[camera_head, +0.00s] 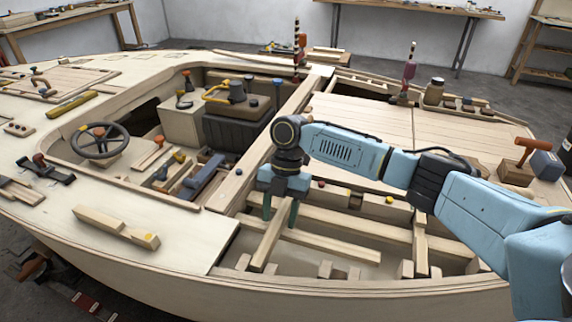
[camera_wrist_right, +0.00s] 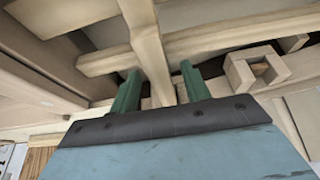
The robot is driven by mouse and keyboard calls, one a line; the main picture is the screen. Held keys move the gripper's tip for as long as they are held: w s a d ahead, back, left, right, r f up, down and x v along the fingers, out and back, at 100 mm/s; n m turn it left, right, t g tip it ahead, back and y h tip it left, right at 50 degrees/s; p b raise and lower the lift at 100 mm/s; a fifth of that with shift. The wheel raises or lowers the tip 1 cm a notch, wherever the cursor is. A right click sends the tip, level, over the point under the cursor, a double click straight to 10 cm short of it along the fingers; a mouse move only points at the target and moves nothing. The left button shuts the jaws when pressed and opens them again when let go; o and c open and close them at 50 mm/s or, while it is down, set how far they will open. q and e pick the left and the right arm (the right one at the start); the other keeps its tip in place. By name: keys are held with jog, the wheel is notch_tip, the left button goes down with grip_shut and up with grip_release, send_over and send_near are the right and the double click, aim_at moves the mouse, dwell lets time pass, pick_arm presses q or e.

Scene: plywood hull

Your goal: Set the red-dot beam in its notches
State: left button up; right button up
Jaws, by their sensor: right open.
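A pale beam (camera_head: 268,246) lies lengthwise in the open hull bay, across a long cross-beam (camera_head: 332,247). Its near end is by the front edge of the bay; its far end is hidden behind my right gripper. No red dot shows on its visible part. My right gripper (camera_head: 280,213) is open and points down, one finger on each side of this beam. In the right wrist view the beam (camera_wrist_right: 148,50) passes between the green fingers (camera_wrist_right: 160,82), with gaps beside it. A small red dot (camera_head: 320,183) shows on the bay's far edge. My left gripper is out of view.
A loose beam with a yellow dot (camera_head: 118,227) lies on the deck at left. Notched blocks (camera_head: 331,270) line the bay's near edge; another beam (camera_head: 420,245) stands to the right. A mallet-like tool (camera_head: 527,150) and cockpit clutter surround the bay.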

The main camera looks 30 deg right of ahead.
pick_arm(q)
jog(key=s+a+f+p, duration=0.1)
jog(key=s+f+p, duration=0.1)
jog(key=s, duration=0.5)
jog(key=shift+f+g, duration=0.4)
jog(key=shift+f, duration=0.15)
pick_arm(e)
jog(key=v, duration=1.3)
jog(key=shift+r, duration=0.15)
